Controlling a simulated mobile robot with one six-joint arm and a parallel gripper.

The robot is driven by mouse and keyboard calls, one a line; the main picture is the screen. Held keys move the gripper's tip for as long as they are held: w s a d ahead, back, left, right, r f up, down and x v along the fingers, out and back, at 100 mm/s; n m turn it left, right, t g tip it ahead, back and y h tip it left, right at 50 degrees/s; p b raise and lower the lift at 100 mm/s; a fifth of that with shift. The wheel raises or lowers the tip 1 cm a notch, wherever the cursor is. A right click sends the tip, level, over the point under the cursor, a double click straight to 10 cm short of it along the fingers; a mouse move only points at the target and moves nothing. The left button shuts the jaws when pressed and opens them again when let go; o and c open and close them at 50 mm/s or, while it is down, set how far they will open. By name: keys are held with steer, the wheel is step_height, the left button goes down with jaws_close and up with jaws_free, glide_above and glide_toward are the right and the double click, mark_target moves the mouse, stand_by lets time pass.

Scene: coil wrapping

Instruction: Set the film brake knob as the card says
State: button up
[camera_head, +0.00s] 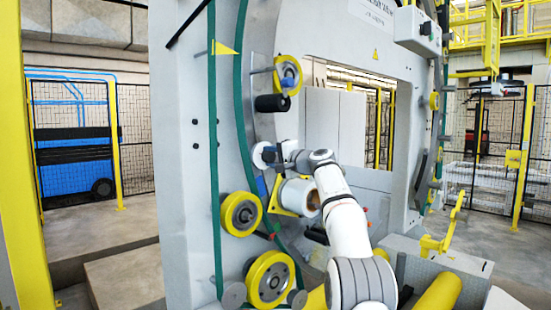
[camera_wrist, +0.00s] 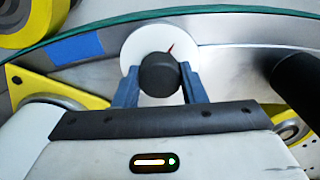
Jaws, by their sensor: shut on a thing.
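The film brake knob (camera_wrist: 160,75) is dark and round, in front of a white dial disc (camera_wrist: 134,44). A red pointer shows at the upper right of the knob, against the disc. My gripper (camera_wrist: 160,88) has its two blue fingers on either side of the knob, shut on it. In the head view my gripper (camera_head: 280,155) is at the white disc (camera_head: 260,155) on the ring of the machine. Any marks on the disc are too small to read. I cannot make out the card's setting in either view.
A film roll (camera_head: 297,196) on a yellow bracket sits just below my gripper. Yellow wheels (camera_head: 240,213) and a dark roller (camera_head: 271,103) stand close by on the ring. A green belt (camera_head: 240,100) runs along it. Mesh fencing is behind.

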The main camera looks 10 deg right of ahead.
steer(key=o, duration=0.9)
steer(key=shift+a, duration=0.2)
steer(key=shift+o, duration=0.4)
steer(key=shift+d, duration=0.1)
steer(key=shift+s, duration=0.1)
steer(key=b+v, duration=0.5)
steer(key=v, duration=0.2)
steer(key=shift+s+d, duration=0.25)
